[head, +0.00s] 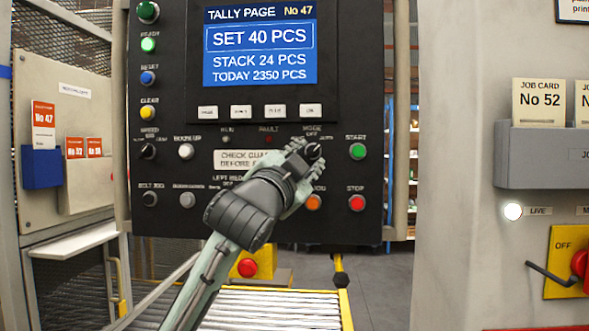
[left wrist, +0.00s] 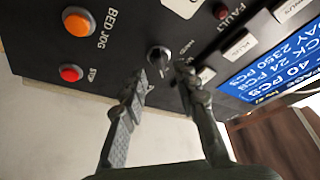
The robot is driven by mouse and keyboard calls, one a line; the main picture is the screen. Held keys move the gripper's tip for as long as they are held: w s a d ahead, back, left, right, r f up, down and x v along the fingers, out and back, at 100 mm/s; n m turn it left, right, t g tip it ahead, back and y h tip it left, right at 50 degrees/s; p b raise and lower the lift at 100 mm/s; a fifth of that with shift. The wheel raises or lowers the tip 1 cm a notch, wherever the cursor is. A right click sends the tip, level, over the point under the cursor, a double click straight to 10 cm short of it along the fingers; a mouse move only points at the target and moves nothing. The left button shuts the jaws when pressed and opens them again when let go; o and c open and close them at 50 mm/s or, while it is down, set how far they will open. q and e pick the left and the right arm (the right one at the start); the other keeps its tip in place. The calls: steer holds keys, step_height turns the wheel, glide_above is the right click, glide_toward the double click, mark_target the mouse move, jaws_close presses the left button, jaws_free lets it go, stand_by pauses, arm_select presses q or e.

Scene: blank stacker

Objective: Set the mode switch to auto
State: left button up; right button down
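The mode switch (head: 313,151) is a small black rotary knob on the black control panel (head: 345,215), under a label reading MODE. In the left wrist view the knob (left wrist: 158,58) has a light mark, but I cannot tell which position it points to. My left gripper (head: 303,158) reaches up to the knob from below left and partly covers its surroundings. In the left wrist view its two fingers (left wrist: 161,72) are apart, one on either side of the knob, with gaps showing. Whether a fingertip touches it is unclear. My right gripper is in neither view.
Close to the switch are the green START button (head: 357,151), the red STOP button (head: 357,203) and the orange BED JOG button (head: 314,202). A screen (head: 260,47) is above. A roller conveyor (head: 270,308) runs below. A grey cabinet with job cards stands right.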

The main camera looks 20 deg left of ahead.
arm_select(q)
steer(key=v, duration=0.9)
steer(key=shift+s, duration=0.15)
steer(key=w+a+f+n+g+y, duration=0.1)
steer(key=w+a+f+g, duration=0.3)
steer(key=f, duration=0.8)
steer(key=w+d+f+n+g, duration=0.15)
steer(key=w+f, duration=0.35)
steer(key=f, duration=0.7)
steer(key=s+a+f+n+g, duration=0.1)
steer(key=s+a+f+g, duration=0.1)
steer(key=f, duration=1.1)
steer(key=s+a+f+n+g, duration=0.1)
steer(key=f+g, duration=0.2)
steer(key=f, duration=0.9)
steer(key=s+a+f+n+g, duration=0.1)
steer(key=s+f+g, duration=0.1)
steer(key=s+f, duration=0.7)
steer(key=s+a+f+n+g, duration=0.15)
steer(key=s+f, duration=0.35)
steer(key=f, duration=0.7)
steer(key=s+f+g, duration=0.5)
steer(key=s+f, duration=1)
steer(key=s, duration=0.4)
steer(key=shift+s+d+n+y, duration=0.25)
steer(key=shift+s+n+y, duration=0.05)
steer(key=shift+s+n, duration=0.1)
